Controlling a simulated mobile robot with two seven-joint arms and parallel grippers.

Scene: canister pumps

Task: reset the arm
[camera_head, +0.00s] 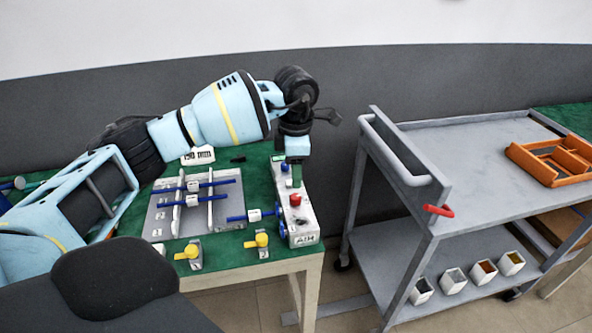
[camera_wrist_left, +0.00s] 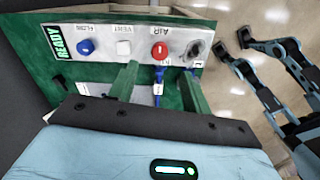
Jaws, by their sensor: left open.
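My left arm reaches in from the left in the head view and bends down at the wrist. My left gripper (camera_head: 297,174) hangs above the back part of a white control box (camera_head: 303,239). In the left wrist view its two green fingers (camera_wrist_left: 163,88) are apart with nothing between them. Beyond them is the box's face with a blue knob (camera_wrist_left: 86,47), a white knob (camera_wrist_left: 124,47), a red knob (camera_wrist_left: 159,51) and a dark knob (camera_wrist_left: 195,49). A green READY display (camera_wrist_left: 60,42) is at the left. My right gripper is not visible.
A grey plate (camera_head: 165,222) with blue-handled rods lies on the green table (camera_head: 225,245), with yellow valves (camera_head: 190,252) in front. A grey cart (camera_head: 450,150) stands right, holding an orange tray (camera_head: 552,160) on top and several small white containers (camera_head: 454,281) below.

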